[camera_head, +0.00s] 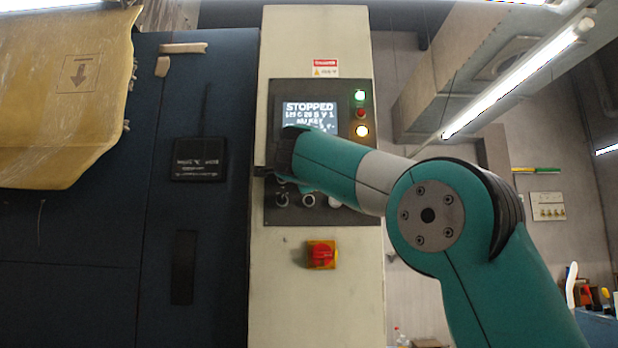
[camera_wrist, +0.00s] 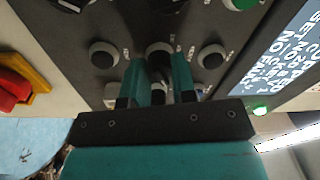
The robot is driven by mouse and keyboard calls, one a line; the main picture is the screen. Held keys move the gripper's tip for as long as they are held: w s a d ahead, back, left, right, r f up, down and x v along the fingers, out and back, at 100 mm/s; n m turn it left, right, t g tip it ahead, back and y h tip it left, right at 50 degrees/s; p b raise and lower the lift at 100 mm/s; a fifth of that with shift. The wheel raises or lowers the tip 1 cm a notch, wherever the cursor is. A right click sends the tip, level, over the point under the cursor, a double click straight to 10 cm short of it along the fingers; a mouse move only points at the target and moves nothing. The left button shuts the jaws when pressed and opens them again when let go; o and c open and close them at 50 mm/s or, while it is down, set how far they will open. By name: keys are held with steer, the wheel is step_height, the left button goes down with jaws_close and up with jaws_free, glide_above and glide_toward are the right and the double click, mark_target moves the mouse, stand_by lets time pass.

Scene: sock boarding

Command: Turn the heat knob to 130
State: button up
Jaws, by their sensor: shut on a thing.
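The control panel (camera_head: 295,215) is a dark plate on a cream column, with a lit display (camera_head: 310,112) that reads "STOPPED". The smaller line below starts with a figure near 125 or 129 followed by C, too blurred to be sure. In the wrist view my gripper (camera_wrist: 161,66) has its two teal fingers on either side of a dark round knob (camera_wrist: 159,49) in the middle of a row, and is shut on it. The knob's label and pointer cannot be read. In the head view my arm hides the gripper and this knob.
Other knobs sit close by, one on the left (camera_wrist: 104,54) and one on the right (camera_wrist: 211,57) in the wrist view. A red and yellow switch (camera_head: 321,254) is below the panel. Green, red and amber lights (camera_head: 361,113) line the display's right side.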

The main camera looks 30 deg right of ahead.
steer(key=o, duration=0.9)
steer(key=b+v, duration=0.3)
steer(key=v, duration=1.4)
steer(key=shift+s+b, duration=0.2)
steer(key=shift+b, duration=0.15)
steer(key=shift+f, duration=0.1)
